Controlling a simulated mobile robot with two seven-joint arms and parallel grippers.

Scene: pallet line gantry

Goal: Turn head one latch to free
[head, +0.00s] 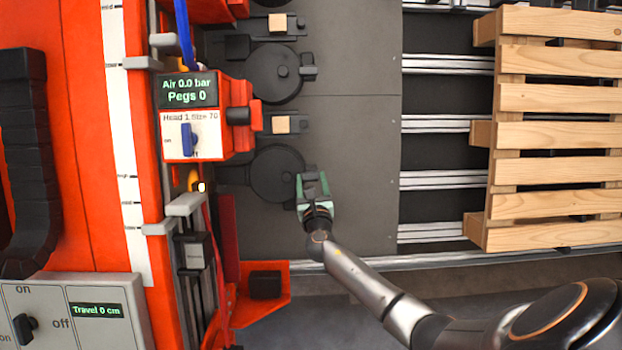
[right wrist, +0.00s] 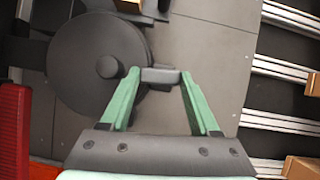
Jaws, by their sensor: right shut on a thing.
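A round black disc (head: 277,173) with a central knob lies on the grey plate below the Head 1 panel (head: 190,135). A small dark latch piece (right wrist: 160,75) sits at the disc's right edge. My right gripper (head: 312,178) is shut on this latch piece, a green finger at each end of it in the right wrist view (right wrist: 160,77). In the head view the fingers partly hide the piece. I cannot read the latch's setting. The Head 1 panel carries a blue lever (head: 188,139) and a display reading Air 0.0 bar, Pegs 0. My left gripper is not in view.
A second black disc (head: 274,73) with a similar dark block lies above. Small wooden blocks (head: 281,125) sit in black holders near the discs. A wooden pallet (head: 560,135) lies at right over metal rails. An orange frame (head: 80,150) fills the left. The grey plate's right part is clear.

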